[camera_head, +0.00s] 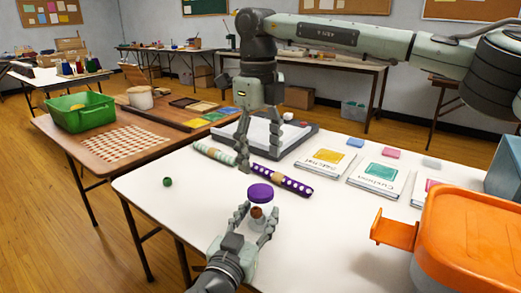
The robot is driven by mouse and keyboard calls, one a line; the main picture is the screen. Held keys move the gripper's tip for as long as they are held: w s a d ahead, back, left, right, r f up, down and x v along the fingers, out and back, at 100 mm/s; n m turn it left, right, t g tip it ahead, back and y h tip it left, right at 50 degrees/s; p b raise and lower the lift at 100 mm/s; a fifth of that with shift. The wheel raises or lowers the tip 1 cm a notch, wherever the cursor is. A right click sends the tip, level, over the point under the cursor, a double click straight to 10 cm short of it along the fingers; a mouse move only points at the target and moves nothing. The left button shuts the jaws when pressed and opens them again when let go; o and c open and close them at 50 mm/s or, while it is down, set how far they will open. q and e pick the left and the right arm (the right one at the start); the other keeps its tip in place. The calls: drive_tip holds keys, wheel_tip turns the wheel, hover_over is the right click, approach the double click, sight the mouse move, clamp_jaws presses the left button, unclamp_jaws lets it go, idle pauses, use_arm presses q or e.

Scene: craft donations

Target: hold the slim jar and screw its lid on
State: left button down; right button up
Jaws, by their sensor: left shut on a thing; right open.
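The slim jar (257,225) is small and pale with something brown inside, and stands near the front of the white table. My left gripper (258,214) is shut on it, with a finger on each side. A wide purple lid (261,192) shows at the top of the jar; I cannot tell how tightly it sits. My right gripper (259,158) points down with its fingers apart and empty, above and beyond the lid. The jar's lower part is hidden by my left gripper.
A purple dotted roll (292,184) and a pale green roll (208,151) lie behind the jar. A grey tray (304,137) is farther back. A green ball (167,182) lies to the left. An orange bin (470,235) stands at right. Table between jar and bin is clear.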

sight(261, 190)
drive_tip(key=n, duration=0.6)
drive_tip(key=shift+r, duration=0.3)
drive_tip(key=shift+f, duration=0.1)
drive_tip(key=shift+f, duration=3.95)
drive_tip(key=shift+c, duration=0.3)
drive_tip(key=c, duration=1.2)
drive_tip(key=shift+o, duration=0.2)
drive_tip(key=shift+m, duration=0.9)
drive_tip(key=o, duration=1.4)
drive_tip(key=shift+c, duration=0.2)
